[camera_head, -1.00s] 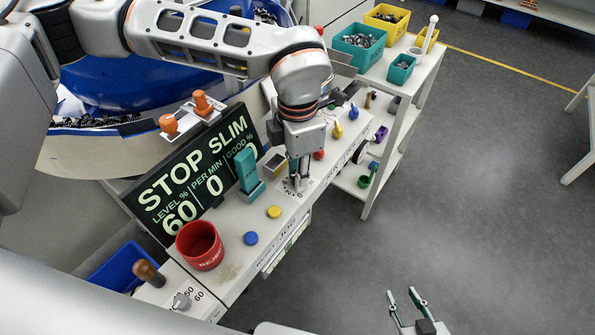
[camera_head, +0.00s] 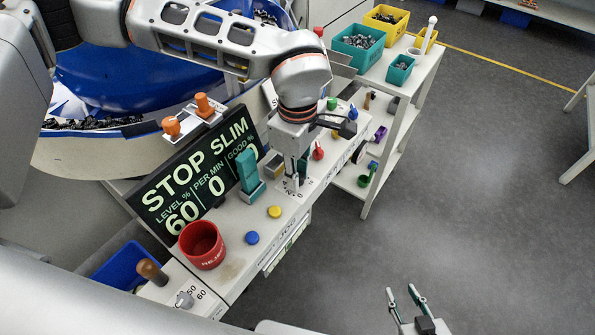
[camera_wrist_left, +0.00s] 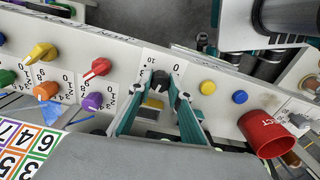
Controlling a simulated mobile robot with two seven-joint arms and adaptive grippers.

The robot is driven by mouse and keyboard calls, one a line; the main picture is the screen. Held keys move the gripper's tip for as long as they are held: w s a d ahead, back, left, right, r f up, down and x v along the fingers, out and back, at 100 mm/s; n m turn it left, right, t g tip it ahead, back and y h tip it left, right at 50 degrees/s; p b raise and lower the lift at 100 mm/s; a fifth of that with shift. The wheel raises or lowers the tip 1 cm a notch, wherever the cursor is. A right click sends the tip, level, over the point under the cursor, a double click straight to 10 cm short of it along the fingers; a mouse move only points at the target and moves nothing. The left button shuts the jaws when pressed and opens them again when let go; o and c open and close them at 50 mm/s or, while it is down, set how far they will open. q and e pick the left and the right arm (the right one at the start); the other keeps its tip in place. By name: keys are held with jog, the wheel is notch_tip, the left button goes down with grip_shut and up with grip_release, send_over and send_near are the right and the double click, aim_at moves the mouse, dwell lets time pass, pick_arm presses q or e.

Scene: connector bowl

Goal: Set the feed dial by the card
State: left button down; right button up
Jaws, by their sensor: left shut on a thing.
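My left gripper (camera_head: 292,187) points down at the front control panel (camera_head: 238,272). In the left wrist view its teal fingers (camera_wrist_left: 172,90) are closed around a small dial mostly hidden by the tips, with a printed 0 beside it. Beside it on the panel are a red knob (camera_wrist_left: 98,68), a yellow knob (camera_wrist_left: 42,53), an orange knob (camera_wrist_left: 45,90) and a purple knob (camera_wrist_left: 92,101), each with printed digits. A card (camera_wrist_left: 30,150) with colour-framed digits shows partly at lower left. My right gripper (camera_head: 408,302) is open and empty, low over the floor.
The display (camera_head: 185,185) reads STOP SLIM, level 60, per min 0. A red cup (camera_head: 203,246), a blue button (camera_head: 252,238), a yellow button (camera_head: 274,212) and a teal upright part (camera_head: 248,172) stand near the gripper. A side cart (camera_head: 425,75) carries bins.

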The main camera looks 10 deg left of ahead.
pick_arm(q)
jog(key=shift+r+m, duration=0.1)
jog(key=shift+m, duration=1.4)
jog(key=c, duration=1.9)
grip_release()
notch_tip(320, 180, up, 12)
jog(key=shift+f, duration=0.1)
